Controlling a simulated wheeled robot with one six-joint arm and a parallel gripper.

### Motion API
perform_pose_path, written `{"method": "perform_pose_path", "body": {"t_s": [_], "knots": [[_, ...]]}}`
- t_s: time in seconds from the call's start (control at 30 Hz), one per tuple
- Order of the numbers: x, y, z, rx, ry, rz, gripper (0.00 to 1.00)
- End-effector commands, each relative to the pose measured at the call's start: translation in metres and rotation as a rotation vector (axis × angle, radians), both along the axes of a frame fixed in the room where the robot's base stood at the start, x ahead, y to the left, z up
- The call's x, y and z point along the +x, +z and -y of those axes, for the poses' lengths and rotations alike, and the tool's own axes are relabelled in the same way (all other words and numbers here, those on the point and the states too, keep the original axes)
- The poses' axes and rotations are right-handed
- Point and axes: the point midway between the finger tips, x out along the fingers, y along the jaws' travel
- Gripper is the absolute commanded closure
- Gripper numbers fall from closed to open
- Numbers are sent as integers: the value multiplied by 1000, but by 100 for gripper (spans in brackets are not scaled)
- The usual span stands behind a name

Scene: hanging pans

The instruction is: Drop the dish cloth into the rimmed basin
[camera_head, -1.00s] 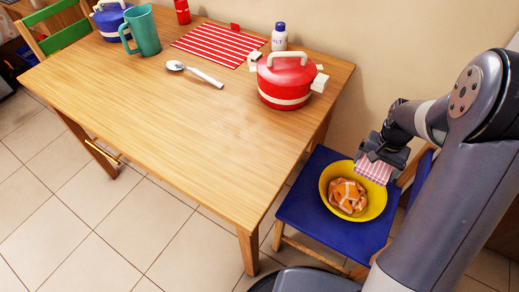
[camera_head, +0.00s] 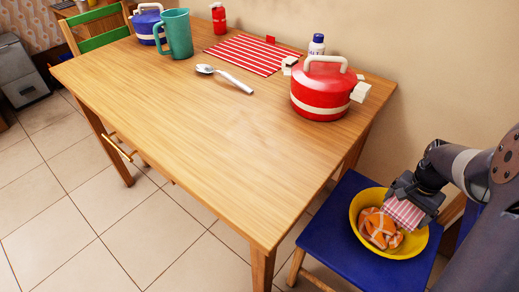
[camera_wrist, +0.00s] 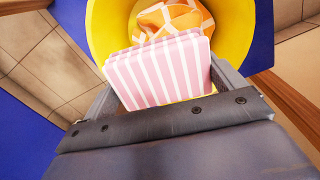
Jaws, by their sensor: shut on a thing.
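The dish cloth (camera_head: 405,212) is folded, with pink-red and white stripes. My gripper (camera_head: 415,196) is shut on it. In the wrist view the cloth (camera_wrist: 160,72) sits between the two fingers of my gripper (camera_wrist: 165,95). The yellow rimmed basin (camera_head: 361,204) stands on a blue chair seat, and the cloth is over its right part in the head view. In the wrist view the basin (camera_wrist: 235,45) is behind the cloth. An orange and white patterned cloth (camera_head: 377,230) lies in the basin; it also shows in the wrist view (camera_wrist: 175,17). Whether the striped cloth touches it, I cannot tell.
The blue chair (camera_head: 333,232) is beside the wooden table (camera_head: 215,140). On the table are a red pot (camera_head: 322,90), a blue pot (camera_head: 147,27), a teal jug (camera_head: 177,35), a spoon (camera_head: 225,78), a striped mat (camera_head: 250,53) and small bottles. The table's front half is clear.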

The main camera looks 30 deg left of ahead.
Motion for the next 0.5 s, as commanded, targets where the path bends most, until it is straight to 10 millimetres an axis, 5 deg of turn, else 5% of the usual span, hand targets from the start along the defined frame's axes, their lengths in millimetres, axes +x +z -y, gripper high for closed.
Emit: {"method": "perform_pose_path", "body": {"t_s": [0.3, 0.5], "knots": [[0, -42, 0, 0, 0, -1, 38], [0, -52, 0, 0, 1, 0, 38]]}}
